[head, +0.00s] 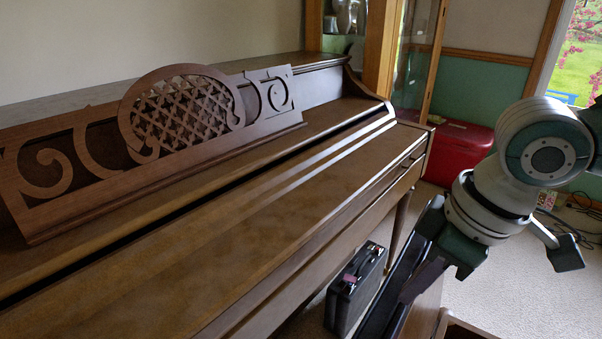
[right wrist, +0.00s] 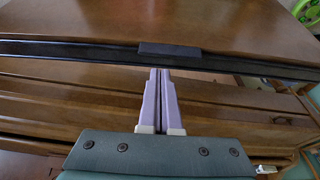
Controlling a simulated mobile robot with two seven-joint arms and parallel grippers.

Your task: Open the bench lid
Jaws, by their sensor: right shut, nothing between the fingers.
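The piano bench shows only in part at the bottom of the head view, right of the piano. Its wooden box edge (head: 468,328) is at the bottom edge. A long panel with a dark side (head: 405,262) rises beside it and appears to be the lid standing steeply raised. My right gripper (head: 424,281) is shut and empty, its fingers overlapping this panel in the picture. In the right wrist view, the shut fingers (right wrist: 160,72) point at a dark strip (right wrist: 85,49) with a small tab (right wrist: 170,50), below a brown wooden surface (right wrist: 150,20). Contact cannot be told. My left gripper is not in view.
The upright piano (head: 250,240) with a carved music stand (head: 185,110) fills the left and middle. A black case (head: 345,298) stands on the floor under it. A red chest (head: 458,152) is behind. Carpet (head: 515,295) is open at the right.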

